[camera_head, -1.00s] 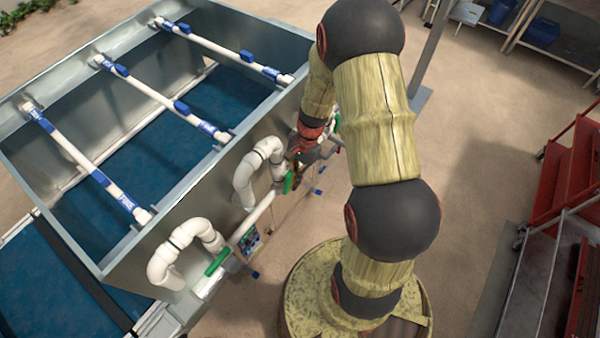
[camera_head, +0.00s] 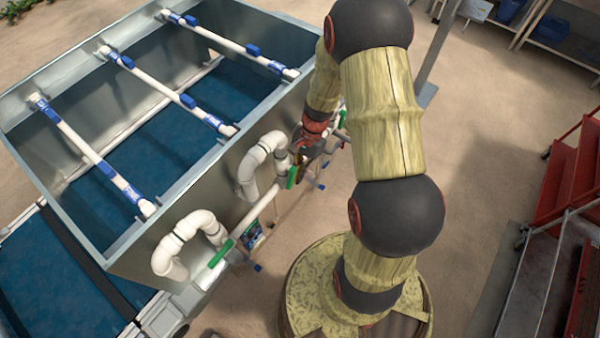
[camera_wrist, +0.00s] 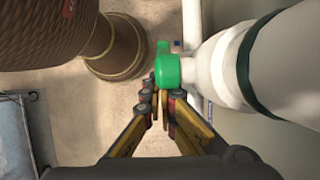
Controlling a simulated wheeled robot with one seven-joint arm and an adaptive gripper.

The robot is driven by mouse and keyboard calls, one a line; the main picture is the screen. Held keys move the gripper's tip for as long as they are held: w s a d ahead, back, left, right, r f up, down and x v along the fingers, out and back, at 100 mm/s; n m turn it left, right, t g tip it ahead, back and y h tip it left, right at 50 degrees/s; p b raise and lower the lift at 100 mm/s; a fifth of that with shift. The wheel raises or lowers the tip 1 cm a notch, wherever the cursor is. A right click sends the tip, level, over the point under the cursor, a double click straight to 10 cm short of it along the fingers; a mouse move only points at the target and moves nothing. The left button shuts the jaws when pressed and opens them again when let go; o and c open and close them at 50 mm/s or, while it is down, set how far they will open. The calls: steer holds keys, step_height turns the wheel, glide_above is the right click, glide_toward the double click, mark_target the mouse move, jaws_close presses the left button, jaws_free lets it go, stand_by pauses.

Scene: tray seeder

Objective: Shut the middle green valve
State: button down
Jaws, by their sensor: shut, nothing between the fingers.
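The middle green valve (camera_head: 292,177) is a small green handle on the white pipework along the near side of the metal tank. In the wrist view its green handle (camera_wrist: 168,69) is close up, beside a thick white pipe. My gripper (camera_wrist: 160,98) is shut and empty, with its fingertips just below the green handle in the picture. I cannot tell whether they touch it. In the head view my gripper (camera_head: 300,160) is small and partly hidden among the pipes.
Another green handle (camera_head: 220,252) is at the left pipe bend, and a third (camera_head: 342,118) shows partly beyond my arm. White pipes (camera_head: 196,222) curve out from the tank wall (camera_head: 150,235). Red steps (camera_head: 568,180) stand at the right. Floor between is clear.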

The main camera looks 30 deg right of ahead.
steer(key=v, duration=1.2)
steer(key=shift+r, duration=0.4)
